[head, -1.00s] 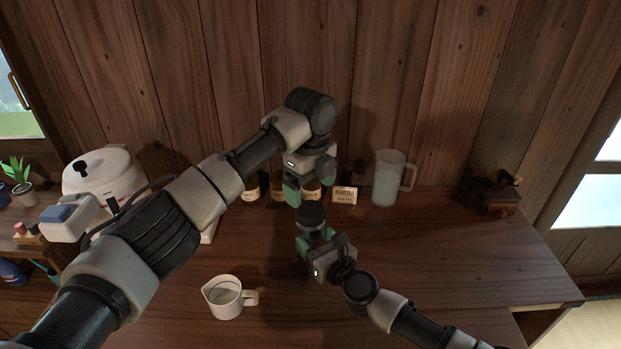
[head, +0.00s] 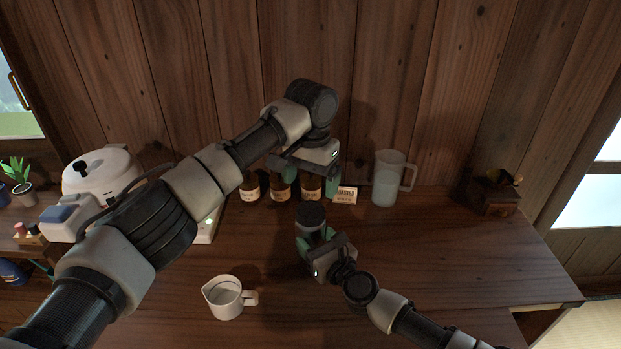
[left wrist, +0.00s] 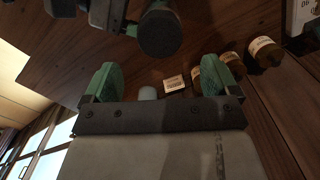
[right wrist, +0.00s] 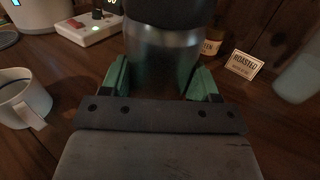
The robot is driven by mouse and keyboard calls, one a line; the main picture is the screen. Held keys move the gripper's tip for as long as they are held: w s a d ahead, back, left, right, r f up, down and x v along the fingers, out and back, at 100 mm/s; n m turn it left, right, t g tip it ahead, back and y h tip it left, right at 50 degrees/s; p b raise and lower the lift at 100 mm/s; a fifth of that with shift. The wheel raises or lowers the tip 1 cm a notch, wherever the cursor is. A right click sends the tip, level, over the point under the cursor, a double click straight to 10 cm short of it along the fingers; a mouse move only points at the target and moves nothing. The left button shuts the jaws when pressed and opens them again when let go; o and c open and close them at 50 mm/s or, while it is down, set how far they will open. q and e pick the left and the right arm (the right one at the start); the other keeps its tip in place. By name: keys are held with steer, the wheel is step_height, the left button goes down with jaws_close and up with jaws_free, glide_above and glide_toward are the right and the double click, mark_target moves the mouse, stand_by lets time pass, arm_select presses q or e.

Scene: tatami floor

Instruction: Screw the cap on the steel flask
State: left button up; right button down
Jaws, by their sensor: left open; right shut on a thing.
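The steel flask (right wrist: 163,62) stands upright in the right wrist view, between the fingers of my right gripper (right wrist: 162,78), which is shut on its body. The black cap (head: 311,212) sits on top of the flask; it also shows as a dark disc in the left wrist view (left wrist: 161,33). I cannot tell how tightly it is screwed. My left gripper (head: 312,180) is open and empty above the cap, fingers apart and pointing down. In the head view the flask's body is mostly hidden by the cap and my right gripper.
Brown labelled jars (head: 280,188) and a "roasted" card (head: 344,195) stand along the back wall, beside a translucent jug (head: 388,180). A wooden grinder (head: 490,193) is at the right, a white pitcher (head: 225,298) at the front.

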mark_target(311, 209)
arm_select(q)
steer(key=shift+n, duration=0.7)
steer(key=shift+f, duration=3.95)
steer(key=c, duration=0.9)
steer(key=m, duration=0.8)
steer(key=o, duration=1)
steer(key=shift+c, duration=0.2)
